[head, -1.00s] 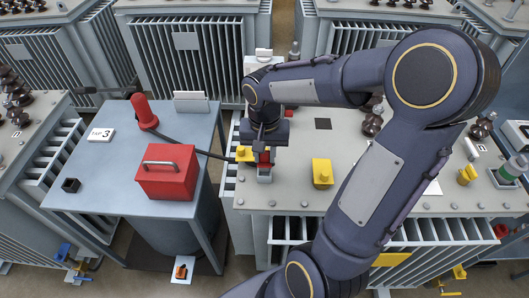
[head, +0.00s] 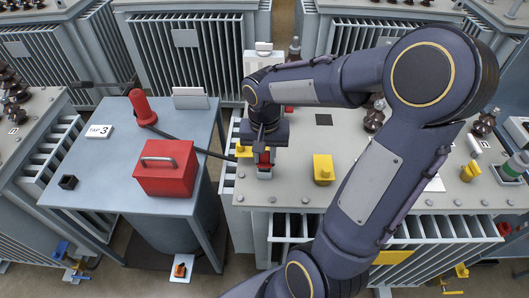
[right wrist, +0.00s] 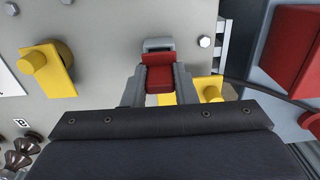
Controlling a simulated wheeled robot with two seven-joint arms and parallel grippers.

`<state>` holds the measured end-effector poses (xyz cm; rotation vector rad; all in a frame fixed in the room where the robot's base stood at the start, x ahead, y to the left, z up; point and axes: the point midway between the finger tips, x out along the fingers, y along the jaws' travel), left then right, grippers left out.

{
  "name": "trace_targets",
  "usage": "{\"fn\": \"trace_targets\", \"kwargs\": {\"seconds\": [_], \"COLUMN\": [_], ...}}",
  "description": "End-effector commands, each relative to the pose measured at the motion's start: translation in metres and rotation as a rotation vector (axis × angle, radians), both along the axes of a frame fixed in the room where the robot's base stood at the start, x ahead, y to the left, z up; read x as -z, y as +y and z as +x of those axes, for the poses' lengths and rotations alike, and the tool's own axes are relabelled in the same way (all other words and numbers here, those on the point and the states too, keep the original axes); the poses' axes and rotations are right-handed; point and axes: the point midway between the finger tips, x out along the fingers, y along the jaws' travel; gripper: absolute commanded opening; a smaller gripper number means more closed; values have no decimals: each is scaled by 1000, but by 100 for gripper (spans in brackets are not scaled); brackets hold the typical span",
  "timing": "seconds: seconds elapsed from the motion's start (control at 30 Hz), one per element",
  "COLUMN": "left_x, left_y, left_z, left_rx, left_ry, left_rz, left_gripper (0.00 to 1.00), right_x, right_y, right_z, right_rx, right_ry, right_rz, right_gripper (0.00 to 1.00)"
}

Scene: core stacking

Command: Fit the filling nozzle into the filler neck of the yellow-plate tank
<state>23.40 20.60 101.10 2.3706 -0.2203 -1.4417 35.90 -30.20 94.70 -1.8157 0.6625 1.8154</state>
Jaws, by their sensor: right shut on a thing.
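My right gripper (head: 264,150) points down at the front left corner of the grey tank top (head: 285,145). In the right wrist view its two fingers (right wrist: 158,88) are shut on the red nozzle (right wrist: 159,76). The nozzle also shows in the head view (head: 264,158). A small grey fitting, seemingly the filler neck (head: 264,172), is right at the nozzle's end; it also shows in the right wrist view (right wrist: 158,44). I cannot tell whether the nozzle is inside it. A yellow plate (head: 391,258) is on this tank's front. My left gripper is not in view.
Yellow blocks stand close left (head: 244,151) and farther right (head: 323,170) of the nozzle. A dark hose (head: 190,146) runs across the blue-grey table (head: 110,180), which holds a red toolbox (head: 167,170), a red cylinder (head: 142,107) and a "TAP 3" sign (head: 98,131).

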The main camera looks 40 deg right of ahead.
Motion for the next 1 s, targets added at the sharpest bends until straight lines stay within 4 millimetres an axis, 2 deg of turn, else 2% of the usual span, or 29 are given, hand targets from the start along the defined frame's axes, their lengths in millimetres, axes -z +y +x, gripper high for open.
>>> {"fn": "trace_targets", "kwargs": {"seconds": [0.67,0.7,0.9,1.0], "left_x": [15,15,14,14], "left_y": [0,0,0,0], "left_z": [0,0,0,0], "left_rx": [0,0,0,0], "left_ry": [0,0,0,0], "left_rz": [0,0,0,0], "left_gripper": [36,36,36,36], "right_x": [18,18,17,17], "right_y": [0,0,0,0], "right_z": [0,0,0,0], "right_rx": [0,0,0,0], "right_ry": [0,0,0,0], "right_rz": [0,0,0,0], "right_gripper": [0,26,51,51]}}
